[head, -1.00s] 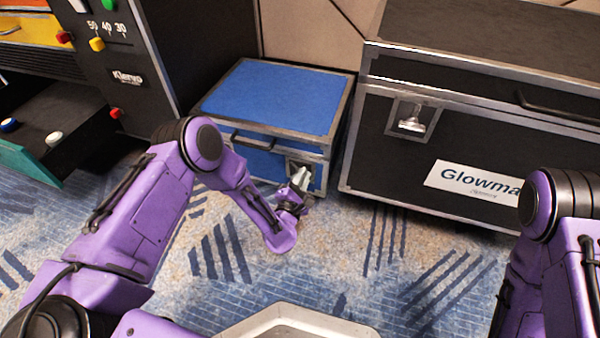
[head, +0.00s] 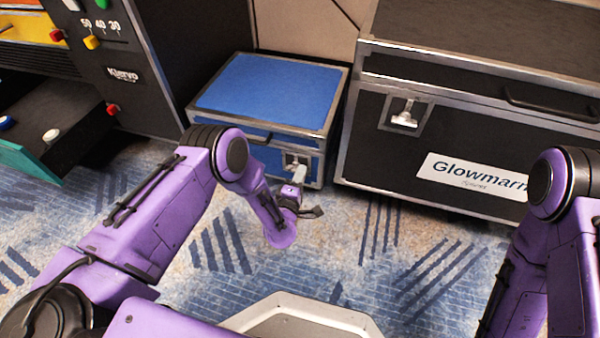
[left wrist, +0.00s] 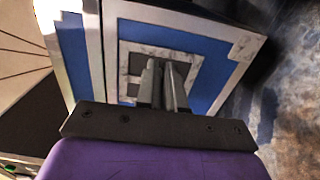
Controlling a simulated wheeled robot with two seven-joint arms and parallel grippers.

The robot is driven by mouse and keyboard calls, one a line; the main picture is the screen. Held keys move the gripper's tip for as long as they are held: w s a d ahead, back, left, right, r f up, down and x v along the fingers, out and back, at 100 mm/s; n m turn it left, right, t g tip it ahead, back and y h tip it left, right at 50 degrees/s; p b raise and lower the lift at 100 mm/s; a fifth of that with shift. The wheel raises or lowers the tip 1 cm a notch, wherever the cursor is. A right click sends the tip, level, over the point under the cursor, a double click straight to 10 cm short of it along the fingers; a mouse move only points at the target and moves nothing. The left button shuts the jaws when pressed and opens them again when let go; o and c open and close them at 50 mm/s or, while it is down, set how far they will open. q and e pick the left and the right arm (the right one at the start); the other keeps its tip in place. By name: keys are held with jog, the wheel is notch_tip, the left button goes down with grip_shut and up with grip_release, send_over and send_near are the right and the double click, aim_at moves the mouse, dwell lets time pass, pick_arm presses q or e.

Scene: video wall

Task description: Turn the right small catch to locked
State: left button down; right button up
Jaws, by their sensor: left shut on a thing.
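The small blue case (head: 265,95) with metal edges stands on the carpet, its lid down. The right small catch sits in a metal plate (head: 289,158) at the right of its front face; the plate also shows in the left wrist view (left wrist: 127,58). My left gripper (head: 298,172) is at this plate, shut on the catch. Its fingers (left wrist: 164,84) are close together in the left wrist view and hide most of the catch, so its turn angle cannot be told. My right arm shows at the right edge of the head view, but its gripper is out of view.
A large black case (head: 440,130) with a Glowmarr label (head: 472,174) and its own latch (head: 405,115) stands close to the right of the blue case. A black console (head: 130,65) with coloured knobs stands to the left. Patterned carpet (head: 350,260) lies clear in front.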

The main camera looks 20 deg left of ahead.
pick_arm(q)
jog(key=shift+s+a+f, duration=0.1)
jog(key=shift+a+f, duration=0.1)
jog(key=shift+a, duration=0.3)
jog(key=c, duration=1.3)
grip_release()
jog(key=shift+a, duration=0.1)
jog(key=shift+o, duration=0.2)
jog(key=s+p, duration=0.5)
jog(key=s, duration=0.5)
jog(key=shift+s, duration=0.25)
pick_arm(e)
jog(key=a+r+m, duration=0.1)
jog(key=a+r, duration=0.2)
jog(key=r, duration=0.2)
jog(key=shift+s+a+m+y, duration=0.3)
jog(key=shift+s+a+y, duration=0.1)
jog(key=shift+s, duration=0.05)
pick_arm(q)
jog(key=shift+r, duration=0.1)
